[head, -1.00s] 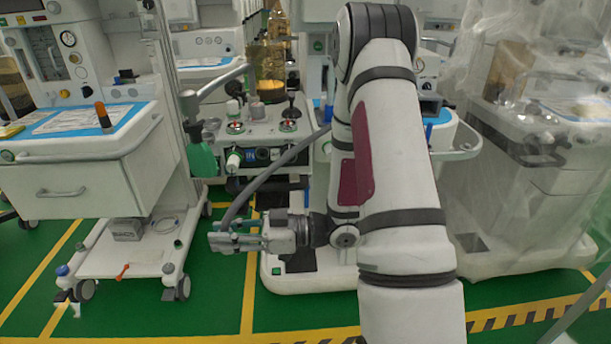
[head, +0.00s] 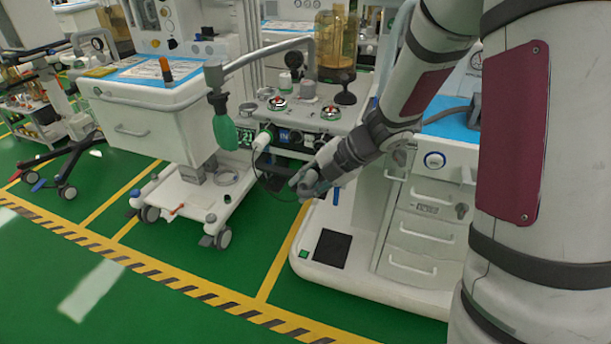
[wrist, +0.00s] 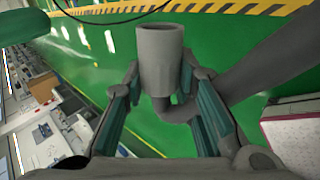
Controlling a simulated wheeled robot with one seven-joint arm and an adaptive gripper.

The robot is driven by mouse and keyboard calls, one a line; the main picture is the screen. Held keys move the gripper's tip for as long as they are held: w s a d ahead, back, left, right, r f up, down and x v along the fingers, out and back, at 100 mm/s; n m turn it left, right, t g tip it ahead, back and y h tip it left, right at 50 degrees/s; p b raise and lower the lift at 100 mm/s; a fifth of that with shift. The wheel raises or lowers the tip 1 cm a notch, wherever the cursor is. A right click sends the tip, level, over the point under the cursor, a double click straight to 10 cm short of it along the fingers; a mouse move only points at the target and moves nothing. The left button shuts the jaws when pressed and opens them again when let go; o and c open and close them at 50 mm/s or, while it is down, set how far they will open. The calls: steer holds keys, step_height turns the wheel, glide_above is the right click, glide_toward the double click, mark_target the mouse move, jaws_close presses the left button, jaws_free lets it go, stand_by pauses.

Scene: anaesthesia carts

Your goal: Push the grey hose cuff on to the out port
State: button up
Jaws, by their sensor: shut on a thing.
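The cuff's open end points away from my palm, and the grey hose (wrist: 262,72) bends off to the right. A white stub with a green ring (head: 263,140) juts from the panel, with dark ports beside it. I cannot read which one is the out port. The cuff is apart from the panel.
The machine's base (head: 370,280) and drawers (head: 415,235) are at right. Green floor is clear in front.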

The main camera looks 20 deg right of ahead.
steer(key=shift+w+d+r+n, duration=0.1)
steer(key=shift+w+r+n, duration=0.4)
steer(key=shift+w+n, duration=0.1)
steer(key=shift+s+r+p, duration=0.1)
steer(key=shift+p, duration=0.35)
steer(key=shift+w+d+p, duration=0.5)
steer(key=shift+w+d, duration=0.05)
steer(key=shift+w, duration=0.25)
steer(key=shift+w+d+p, duration=0.45)
steer(key=shift+w+d, duration=0.1)
steer(key=shift+w, duration=0.25)
steer(key=shift+w+d+p, duration=0.5)
steer(key=shift+w+d, duration=0.05)
steer(key=shift+w, duration=0.25)
steer(key=shift+p, duration=0.9)
steer(key=shift+w+d+p, duration=0.55)
steer(key=shift+w+d, duration=0.3)
steer(key=shift+w, duration=0.3)
steer(key=o, duration=1.1)
steer(key=shift+o, duration=0.2)
